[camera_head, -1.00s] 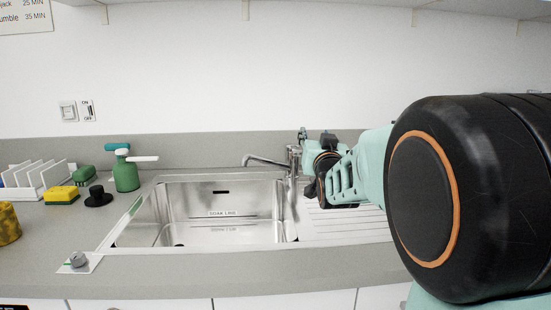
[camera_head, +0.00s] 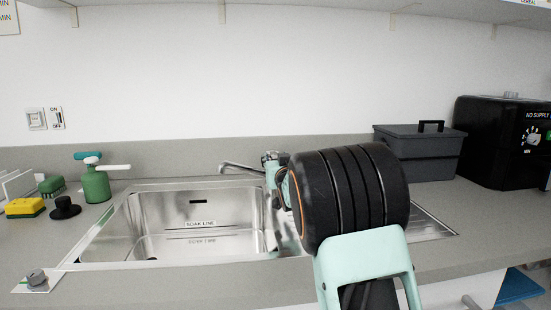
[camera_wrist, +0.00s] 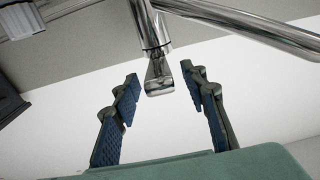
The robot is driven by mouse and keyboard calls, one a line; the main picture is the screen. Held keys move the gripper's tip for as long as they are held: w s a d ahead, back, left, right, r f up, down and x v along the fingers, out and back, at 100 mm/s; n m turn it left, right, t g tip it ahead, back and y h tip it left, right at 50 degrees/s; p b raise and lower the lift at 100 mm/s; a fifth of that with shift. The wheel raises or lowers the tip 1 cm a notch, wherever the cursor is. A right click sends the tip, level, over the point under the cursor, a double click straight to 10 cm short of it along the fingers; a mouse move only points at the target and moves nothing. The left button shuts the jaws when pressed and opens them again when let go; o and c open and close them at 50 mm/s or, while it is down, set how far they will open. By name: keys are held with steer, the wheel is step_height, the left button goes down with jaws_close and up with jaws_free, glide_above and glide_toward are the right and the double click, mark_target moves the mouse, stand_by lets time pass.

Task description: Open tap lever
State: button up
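The tap is chrome. In the head view its spout (camera_head: 240,168) reaches left over the sink, and my arm hides the tap's body. In the wrist view the tap's body (camera_wrist: 150,28) comes down from the top edge, with the spout (camera_wrist: 245,20) running off to the right. A short flat chrome lever (camera_wrist: 159,74) sticks out from the body's end. My gripper (camera_wrist: 159,92) is open, with one blue-padded finger on each side of the lever and a visible gap on both sides. In the head view my arm mostly hides the gripper.
The steel sink (camera_head: 200,222) lies in the grey counter left of my arm. A green spray bottle (camera_head: 96,184), a yellow sponge (camera_head: 25,208) and a black plug (camera_head: 64,208) stand further left. A grey bin (camera_head: 420,155) and a black appliance (camera_head: 500,140) stand at right.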

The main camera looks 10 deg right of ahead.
steer(key=shift+w, duration=1.05)
jaws_close()
